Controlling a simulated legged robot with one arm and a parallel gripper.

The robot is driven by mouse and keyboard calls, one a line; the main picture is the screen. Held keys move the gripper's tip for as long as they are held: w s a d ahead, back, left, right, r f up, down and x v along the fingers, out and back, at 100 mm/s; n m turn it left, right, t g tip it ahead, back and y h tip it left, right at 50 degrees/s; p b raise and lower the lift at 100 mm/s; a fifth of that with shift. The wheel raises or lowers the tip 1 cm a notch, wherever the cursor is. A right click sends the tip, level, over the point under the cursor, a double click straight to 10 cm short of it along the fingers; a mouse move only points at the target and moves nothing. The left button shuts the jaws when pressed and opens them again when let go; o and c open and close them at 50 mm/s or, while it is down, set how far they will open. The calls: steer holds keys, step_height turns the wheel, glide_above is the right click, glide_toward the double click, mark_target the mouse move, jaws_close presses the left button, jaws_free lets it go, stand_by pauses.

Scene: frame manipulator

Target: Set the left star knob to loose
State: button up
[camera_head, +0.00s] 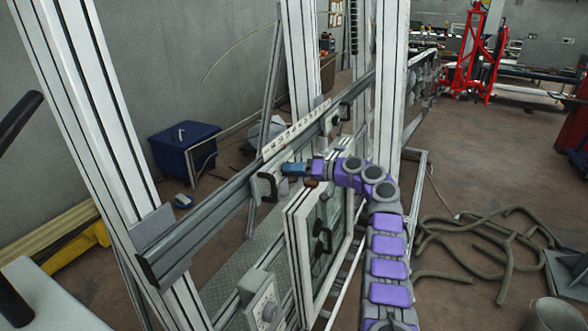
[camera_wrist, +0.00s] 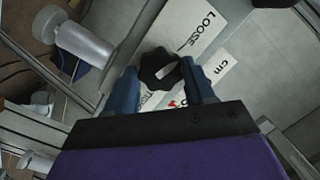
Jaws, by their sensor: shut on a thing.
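A black star knob (camera_wrist: 158,70) shows in the wrist view, with a pale mark across its face. It sits on a white label plate (camera_wrist: 190,30) reading "LOOSE" on the upper right side; lettering on the lower side is partly covered. My gripper (camera_wrist: 160,68) has its two blue fingers on either side of the knob, shut on it. In the head view, my gripper (camera_head: 294,169) reaches left to the grey rail, beside a black handle (camera_head: 267,187). The knob is hidden there.
The grey rail (camera_head: 205,218) carries a white scale strip (camera_head: 295,130) and a second black handle (camera_head: 342,113). A glazed frame (camera_head: 298,250) stands below my arm. White uprights (camera_head: 100,130) flank the rail. A hose (camera_head: 490,235) lies on the floor at right.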

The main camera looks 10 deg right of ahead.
steer(key=shift+d+f, duration=0.1)
steer(key=shift+f, duration=0.15)
stand_by(0.3)
steer(key=o, duration=1)
steer(key=shift+w+r, duration=0.1)
steer(key=shift+o, duration=0.2)
steer(key=v, duration=1.7)
steer(key=shift+d, duration=0.25)
